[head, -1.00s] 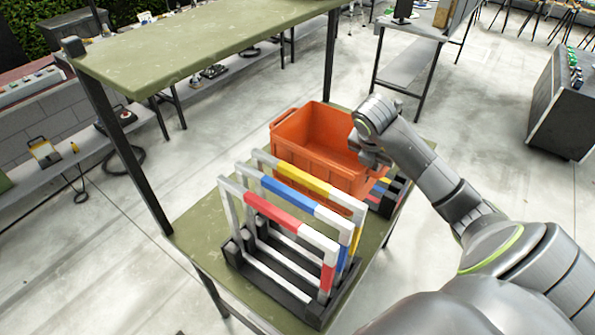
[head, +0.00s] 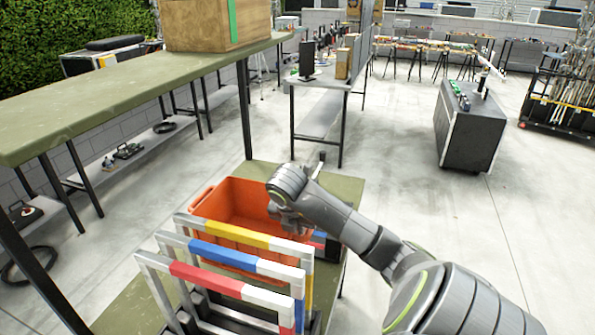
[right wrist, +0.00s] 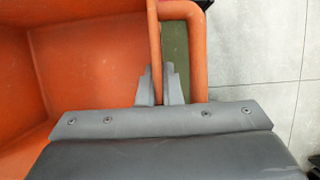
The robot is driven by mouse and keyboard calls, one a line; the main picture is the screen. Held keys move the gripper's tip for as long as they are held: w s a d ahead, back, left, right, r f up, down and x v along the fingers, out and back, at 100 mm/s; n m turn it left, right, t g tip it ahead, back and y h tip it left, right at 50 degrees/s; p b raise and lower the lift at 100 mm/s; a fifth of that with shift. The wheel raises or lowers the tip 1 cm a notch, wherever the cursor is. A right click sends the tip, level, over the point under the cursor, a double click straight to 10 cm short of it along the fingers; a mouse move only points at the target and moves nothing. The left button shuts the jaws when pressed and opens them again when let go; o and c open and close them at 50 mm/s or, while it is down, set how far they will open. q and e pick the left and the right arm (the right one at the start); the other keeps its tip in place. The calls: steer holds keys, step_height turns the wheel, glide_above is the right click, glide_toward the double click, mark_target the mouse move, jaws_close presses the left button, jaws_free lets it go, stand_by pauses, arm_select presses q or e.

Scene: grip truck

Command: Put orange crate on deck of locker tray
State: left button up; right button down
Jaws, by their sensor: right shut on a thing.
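The orange crate (head: 240,207) stands upright and open-topped on the lower green deck (head: 344,188), behind a rack of striped frames. My right gripper (head: 287,215) is at the crate's right side. In the right wrist view the crate's inside (right wrist: 80,60) fills the left. There the fingers of my right gripper (right wrist: 158,88) are shut on the crate's thin rim, one on each side of it, beside a bent orange handle (right wrist: 203,50). The crate looks empty where I can see in. My left gripper is out of view. I cannot tell which surface is the locker tray.
The striped frames (head: 219,283) stand close in front of the crate. An upper green deck (head: 110,100) runs above left, with a wooden box (head: 200,25) on it. A dark post (head: 243,110) rises behind the crate.

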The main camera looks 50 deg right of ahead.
step_height(320, 180, down, 10)
steer(key=shift+r+p, duration=0.15)
steer(key=shift+p, duration=0.35)
steer(key=c, duration=1.6)
jaws_free()
steer(key=shift+s, duration=0.1)
